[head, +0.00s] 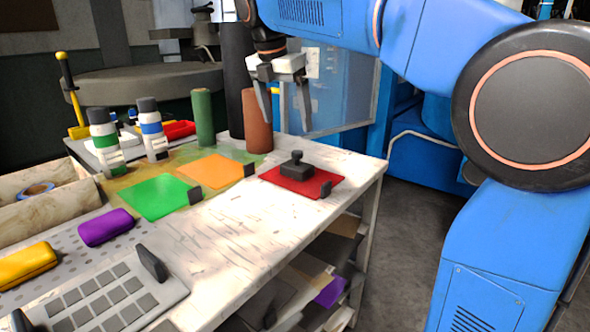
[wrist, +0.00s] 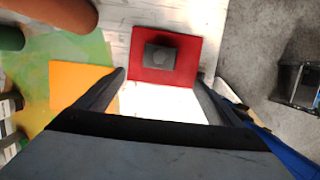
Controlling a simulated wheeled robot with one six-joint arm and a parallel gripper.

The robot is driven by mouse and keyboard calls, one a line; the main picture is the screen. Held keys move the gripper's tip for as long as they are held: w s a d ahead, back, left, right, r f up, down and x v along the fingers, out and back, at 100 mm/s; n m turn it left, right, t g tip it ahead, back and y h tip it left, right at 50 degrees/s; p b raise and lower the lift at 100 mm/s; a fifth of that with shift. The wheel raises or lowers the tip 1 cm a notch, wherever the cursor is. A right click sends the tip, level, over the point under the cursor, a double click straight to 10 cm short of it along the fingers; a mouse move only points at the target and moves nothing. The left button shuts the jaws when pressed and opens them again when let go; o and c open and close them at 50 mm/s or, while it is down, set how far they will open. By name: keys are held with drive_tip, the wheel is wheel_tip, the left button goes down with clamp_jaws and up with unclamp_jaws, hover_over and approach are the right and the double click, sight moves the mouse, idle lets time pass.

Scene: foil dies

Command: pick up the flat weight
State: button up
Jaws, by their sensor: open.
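The flat weight (head: 296,175) is a dark grey block with a knob on top. It sits on a red square (head: 275,175) near the right end of the workbench. In the wrist view the weight (wrist: 161,57) lies on the red square (wrist: 190,75), beyond my fingertips. My gripper (head: 288,122) is open and empty, above and behind the weight in the head view. In the wrist view my two fingers (wrist: 160,82) spread to either side below the weight, not touching it.
An orange square (head: 212,170) and a green square (head: 155,197) lie left of the weight. A brown roll (head: 257,122) and a green roll (head: 203,117) stand behind. A small dark block (head: 326,189) stands at the red square's edge. The bench top (head: 235,235) in front is clear.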

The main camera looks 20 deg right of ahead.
sight(294, 153)
drive_tip(key=x, duration=0.8)
drive_tip(key=shift+f, duration=0.2)
drive_tip(key=shift+w+x, duration=0.15)
drive_tip(key=shift+x, duration=1.35)
drive_tip(key=shift+w+x, duration=0.1)
drive_tip(key=shift+x, duration=1.45)
drive_tip(key=shift+d+r, duration=0.1)
drive_tip(key=shift+c, duration=0.3)
drive_tip(key=shift+r, duration=0.1)
drive_tip(key=c, duration=2.1)
